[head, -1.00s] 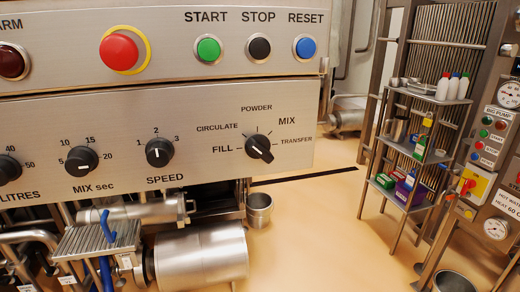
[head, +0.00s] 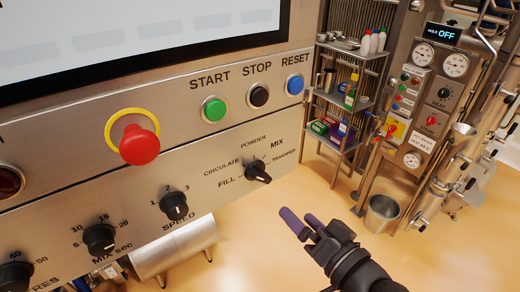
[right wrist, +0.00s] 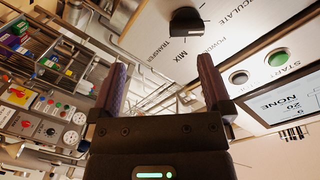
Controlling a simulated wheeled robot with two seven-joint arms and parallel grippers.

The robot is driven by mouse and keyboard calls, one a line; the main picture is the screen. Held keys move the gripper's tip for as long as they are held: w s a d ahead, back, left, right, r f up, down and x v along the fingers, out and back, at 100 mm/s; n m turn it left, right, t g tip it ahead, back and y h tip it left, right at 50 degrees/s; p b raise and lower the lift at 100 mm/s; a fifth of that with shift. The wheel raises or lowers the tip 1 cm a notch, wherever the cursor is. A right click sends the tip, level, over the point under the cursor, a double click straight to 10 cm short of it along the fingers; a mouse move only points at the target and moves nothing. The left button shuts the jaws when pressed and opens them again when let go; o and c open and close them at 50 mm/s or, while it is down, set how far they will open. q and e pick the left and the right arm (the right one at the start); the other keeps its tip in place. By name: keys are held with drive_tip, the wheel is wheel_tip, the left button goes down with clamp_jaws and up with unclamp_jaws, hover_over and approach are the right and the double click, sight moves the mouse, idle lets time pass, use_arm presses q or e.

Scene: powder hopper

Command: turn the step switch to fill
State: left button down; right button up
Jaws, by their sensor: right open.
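The step switch (head: 257,171) is a black knob on the lower steel panel, with FILL, CIRCULATE, POWDER, MIX and TRANSFER printed around it. Its long body slants toward the lower right, away from FILL; I cannot tell its exact setting. My right gripper (head: 303,222), with purple fingers, is in front of the panel, below and right of the switch, apart from it. In the right wrist view the gripper (right wrist: 164,85) is open and empty, with the switch (right wrist: 187,21) beyond its fingers near the top. My left gripper is not in view.
A red emergency button (head: 139,145) and green (head: 214,109), black (head: 258,95) and blue (head: 294,85) buttons sit above the switch. The speed knob (head: 174,206) is left of it. A shelf rack (head: 343,100) and a steel bucket (head: 382,213) stand right. Floor between looks clear.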

sight(265, 178)
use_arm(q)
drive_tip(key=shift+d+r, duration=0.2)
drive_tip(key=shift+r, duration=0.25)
use_arm(e)
drive_tip(key=shift+y, duration=0.5)
drive_tip(key=w+a+r, duration=0.1)
drive_tip(key=w+a, duration=0.1)
drive_tip(key=w+a+r, duration=0.1)
drive_tip(key=w+a, duration=0.1)
drive_tip(key=w, duration=0.1)
drive_tip(key=w+a+r, duration=0.1)
drive_tip(key=w+a, duration=0.1)
drive_tip(key=shift+w+a, duration=0.15)
drive_tip(key=shift+a, duration=0.05)
drive_tip(key=shift+t, duration=0.3)
drive_tip(key=c, duration=1.2)
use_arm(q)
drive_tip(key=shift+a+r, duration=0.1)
